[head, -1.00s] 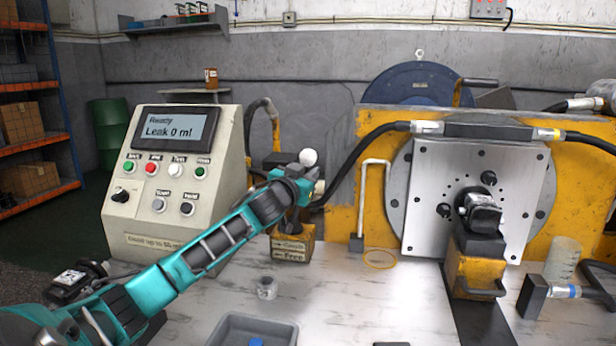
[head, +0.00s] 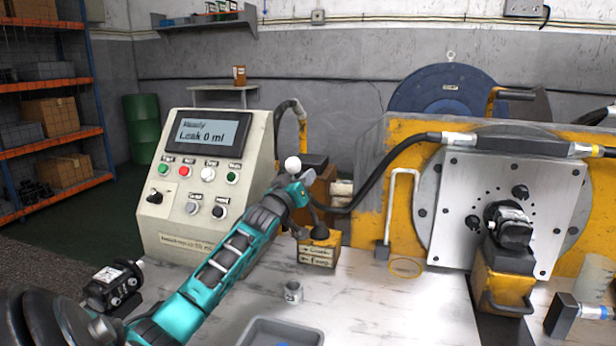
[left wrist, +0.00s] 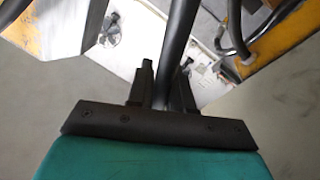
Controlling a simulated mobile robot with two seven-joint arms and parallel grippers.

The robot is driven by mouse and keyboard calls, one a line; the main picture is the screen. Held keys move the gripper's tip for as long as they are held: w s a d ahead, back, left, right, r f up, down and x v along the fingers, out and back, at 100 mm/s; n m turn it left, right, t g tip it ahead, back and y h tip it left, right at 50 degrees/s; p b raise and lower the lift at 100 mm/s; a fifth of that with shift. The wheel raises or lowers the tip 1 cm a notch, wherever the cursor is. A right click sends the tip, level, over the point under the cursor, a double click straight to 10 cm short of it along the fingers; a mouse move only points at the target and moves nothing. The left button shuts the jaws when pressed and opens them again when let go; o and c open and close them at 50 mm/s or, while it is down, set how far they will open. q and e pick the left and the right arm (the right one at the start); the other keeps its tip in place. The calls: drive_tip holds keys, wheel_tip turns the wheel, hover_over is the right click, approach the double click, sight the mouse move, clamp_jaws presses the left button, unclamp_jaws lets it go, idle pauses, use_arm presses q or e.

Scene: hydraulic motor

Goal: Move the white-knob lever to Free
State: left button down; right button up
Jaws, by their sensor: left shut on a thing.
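The white-knob lever (head: 292,164) stands at the middle of the head view, its knob above my left gripper and left of its base. My left gripper (head: 299,191) is shut on the lever's dark shaft below the knob and hides part of it. The shaft (left wrist: 181,32) also runs between the two fingers (left wrist: 162,90) in the left wrist view. The lever's yellow base (head: 318,254) carries a two-line label with arrows, too small to read surely now. My right gripper is out of view.
A control console (head: 205,180) showing "Leak 0 ml" stands left of the lever. A black hose (head: 366,178) passes right of it. A yellow machine (head: 405,135) stands right.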

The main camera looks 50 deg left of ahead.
use_arm(q)
drive_tip(key=shift+a+f, duration=0.1)
drive_tip(key=shift+a, duration=0.05)
drive_tip(key=c, duration=1.4)
unclamp_jaws()
drive_tip(key=o, duration=0.3)
drive_tip(key=shift+s, duration=0.1)
drive_tip(key=shift+s+d+f, duration=0.1)
drive_tip(key=shift+s+d, duration=0.2)
drive_tip(key=shift+s, duration=0.15)
drive_tip(key=p+v, duration=0.2)
drive_tip(key=v, duration=0.9)
drive_tip(key=shift+s+p, duration=0.35)
drive_tip(key=shift+s, duration=0.05)
